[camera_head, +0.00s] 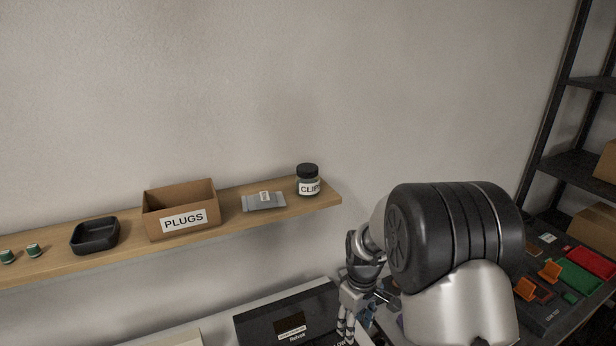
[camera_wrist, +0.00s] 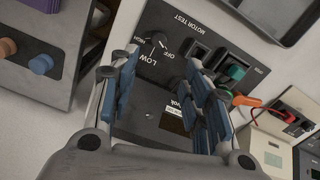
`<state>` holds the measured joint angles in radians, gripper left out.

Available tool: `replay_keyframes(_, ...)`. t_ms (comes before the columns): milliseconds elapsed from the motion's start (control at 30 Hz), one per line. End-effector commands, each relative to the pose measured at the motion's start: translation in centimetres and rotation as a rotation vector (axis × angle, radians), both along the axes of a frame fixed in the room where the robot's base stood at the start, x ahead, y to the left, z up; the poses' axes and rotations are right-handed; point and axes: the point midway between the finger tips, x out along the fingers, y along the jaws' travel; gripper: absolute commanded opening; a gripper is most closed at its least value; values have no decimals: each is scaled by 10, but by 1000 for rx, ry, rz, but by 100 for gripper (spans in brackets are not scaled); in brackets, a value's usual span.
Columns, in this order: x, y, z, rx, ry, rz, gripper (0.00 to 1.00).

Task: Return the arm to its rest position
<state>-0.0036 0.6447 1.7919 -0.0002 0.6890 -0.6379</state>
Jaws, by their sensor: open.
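My gripper (camera_wrist: 165,105) is open, with its two blue-padded fingers spread apart in the wrist view and nothing seen between them. Behind the fingers is a dark motor test panel (camera_wrist: 180,25) with a knob (camera_wrist: 152,48) marked OFF, LOW and HIGH. A green plug (camera_wrist: 235,72) and an orange one sit at the panel's right side. In the head view, my gripper (camera_head: 347,335) hangs low in front of the dark panel (camera_head: 262,325), partly hidden by my own arm. I cannot tell the gap between the fingers and the panel.
A wooden shelf (camera_head: 255,222) holds a PLUGS box (camera_head: 181,199), a black tray (camera_head: 95,236), a grey packet (camera_head: 264,203), a CLIPS jar (camera_head: 308,181) and green plugs (camera_head: 33,250). The wall above is clear.

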Motion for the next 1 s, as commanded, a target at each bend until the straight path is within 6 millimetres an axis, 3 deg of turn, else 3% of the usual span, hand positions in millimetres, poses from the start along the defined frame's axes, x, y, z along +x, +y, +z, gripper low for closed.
replay_keyframes(167,-27,-1,83,5,-77,-104,44)
replay_keyframes(300,-67,-1,142,17,-136,-206,44)
replay_keyframes(500,-136,-2,202,44,-221,-350,44)
replay_keyframes(633,-183,-2,225,68,-276,-443,44)
replay_keyframes(800,-237,-3,235,102,-337,-550,44)
replay_keyframes(1000,-271,-3,233,128,-374,-621,44)
